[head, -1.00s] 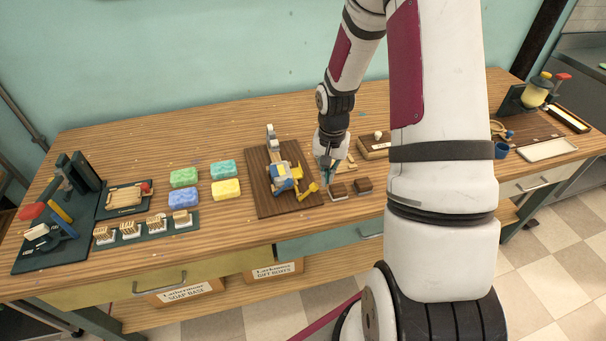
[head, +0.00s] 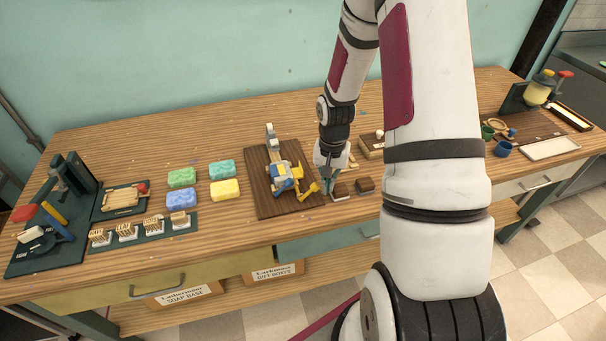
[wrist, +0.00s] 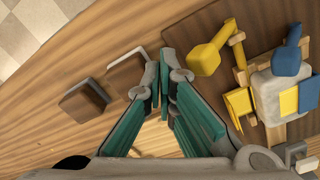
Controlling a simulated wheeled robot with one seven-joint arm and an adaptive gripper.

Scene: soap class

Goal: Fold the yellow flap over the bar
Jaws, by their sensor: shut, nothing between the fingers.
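A wrapping fixture on a dark wooden board (head: 262,199) holds a pale bar (head: 284,171), also visible in the wrist view (wrist: 268,92). A blue part (wrist: 287,62) lies over the bar's upper edge. A yellow paddle-ended lever (wrist: 208,52) sticks out from the fixture. My gripper (head: 328,178) is shut and empty, just right of the board in the head view. Its fingertips (wrist: 159,76) are apart from the flaps.
Two brown-topped blocks (head: 341,190) (head: 365,185) lie close to my gripper. Green, blue and yellow soaps (head: 181,200) stand left of the board. The table front (head: 240,236) is clear.

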